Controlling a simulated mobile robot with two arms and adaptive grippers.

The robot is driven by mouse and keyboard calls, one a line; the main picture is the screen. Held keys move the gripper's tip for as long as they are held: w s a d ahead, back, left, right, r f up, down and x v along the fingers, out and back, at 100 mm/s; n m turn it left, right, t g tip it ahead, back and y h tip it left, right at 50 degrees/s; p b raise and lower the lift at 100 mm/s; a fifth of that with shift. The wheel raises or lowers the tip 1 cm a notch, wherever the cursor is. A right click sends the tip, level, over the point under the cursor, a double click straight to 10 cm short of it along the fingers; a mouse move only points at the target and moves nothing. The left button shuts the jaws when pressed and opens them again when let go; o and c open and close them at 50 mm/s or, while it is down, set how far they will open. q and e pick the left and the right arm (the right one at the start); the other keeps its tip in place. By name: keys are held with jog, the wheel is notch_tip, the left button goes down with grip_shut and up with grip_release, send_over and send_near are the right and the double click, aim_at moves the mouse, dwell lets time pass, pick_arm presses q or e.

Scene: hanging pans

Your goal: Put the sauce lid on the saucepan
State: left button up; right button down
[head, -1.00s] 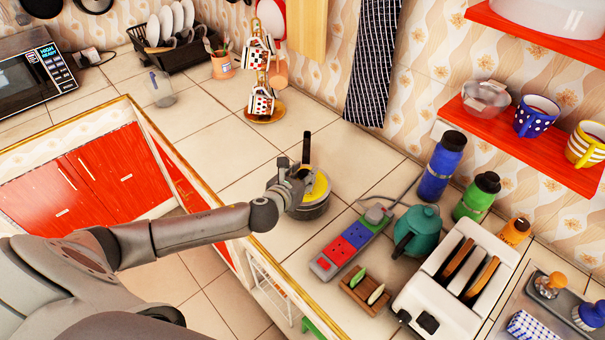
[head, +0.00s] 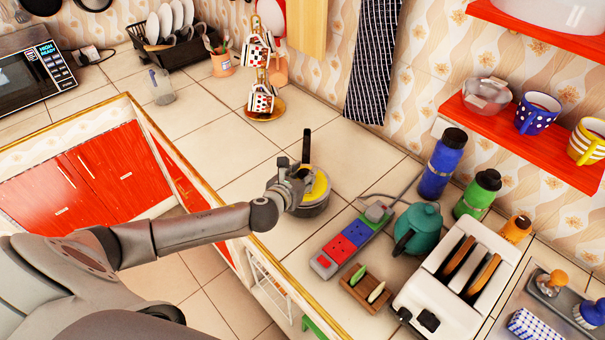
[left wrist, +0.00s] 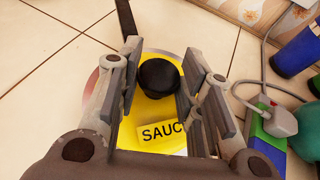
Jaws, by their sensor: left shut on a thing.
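The saucepan (head: 314,209) stands on the tiled counter, its dark handle (head: 306,148) pointing to the back. The yellow sauce lid (head: 321,187) is over the pan's top; I cannot tell whether it is fully seated. In the left wrist view the lid (left wrist: 152,108) has a black knob (left wrist: 158,77) and a label starting "SAUC". My left gripper (head: 295,180) is above the lid. Its fingers, also in the left wrist view (left wrist: 160,84), are shut on the lid's knob. They hide part of the lid and pan. My right gripper is not in view.
A power strip (head: 350,243), teal teapot (head: 418,228), toaster (head: 455,280) and small wooden holder (head: 366,289) stand to the right. Bottles (head: 442,165) stand near the wall. A mug stand (head: 264,112) is behind. The counter left of the pan is mostly clear.

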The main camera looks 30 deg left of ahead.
pick_arm(q)
jog(key=shift+f+b, duration=0.3)
jog(key=shift+f, duration=0.2)
dwell(0.4)
jog(key=o, duration=1.2)
jog(key=shift+o, duration=0.4)
jog(key=a+v, duration=0.1)
jog(key=v, duration=1.1)
notch_tip(320, 180, up, 6)
jog(key=p, duration=0.6)
jog(key=shift+d, duration=0.5)
